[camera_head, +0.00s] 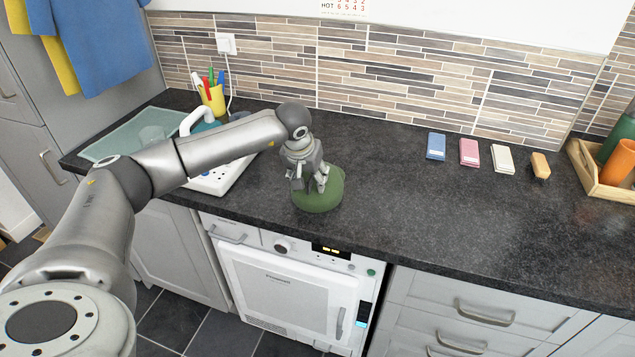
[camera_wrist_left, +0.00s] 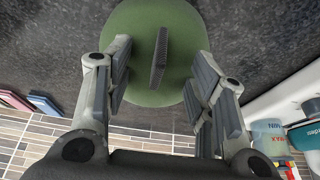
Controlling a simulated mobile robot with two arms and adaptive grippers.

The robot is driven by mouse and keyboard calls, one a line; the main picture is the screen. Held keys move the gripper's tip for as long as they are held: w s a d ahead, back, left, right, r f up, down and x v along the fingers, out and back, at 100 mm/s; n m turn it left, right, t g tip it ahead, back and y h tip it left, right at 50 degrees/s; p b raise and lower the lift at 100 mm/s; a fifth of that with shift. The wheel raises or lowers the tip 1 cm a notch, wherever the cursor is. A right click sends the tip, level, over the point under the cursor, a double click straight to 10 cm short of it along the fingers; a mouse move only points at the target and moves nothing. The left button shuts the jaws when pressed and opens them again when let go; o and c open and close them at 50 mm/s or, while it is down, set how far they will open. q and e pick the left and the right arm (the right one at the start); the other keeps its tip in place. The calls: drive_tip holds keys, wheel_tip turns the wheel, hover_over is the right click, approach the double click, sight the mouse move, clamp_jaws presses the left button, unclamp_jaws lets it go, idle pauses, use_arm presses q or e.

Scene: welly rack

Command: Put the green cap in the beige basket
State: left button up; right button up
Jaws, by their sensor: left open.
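The green cap (camera_head: 327,194) sits on the dark worktop near its front edge, above the white oven. It is round and domed, and it also shows in the left wrist view (camera_wrist_left: 187,35). A dark ribbed upright piece (camera_wrist_left: 160,58) stands at its middle. My left gripper (camera_head: 309,186) is over the cap, pointing down, and hides part of it in the head view. Its fingers are open, one on each side of the ribbed piece, with gaps visible on both sides. I see no beige basket for certain. My right gripper is not in view.
A wooden tray (camera_head: 587,182) with an orange cup (camera_head: 618,161) stands at the far right. Blue (camera_head: 436,146), pink (camera_head: 469,152) and cream (camera_head: 502,158) blocks and a tan piece (camera_head: 540,165) lie towards the back. A yellow pen cup (camera_head: 213,100) is behind my arm. The worktop right of the cap is clear.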

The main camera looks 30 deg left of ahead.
use_arm(q)
drive_tip(key=shift+s, duration=0.1)
clamp_jaws()
drive_tip(key=shift+d, duration=0.1)
idle(0.4)
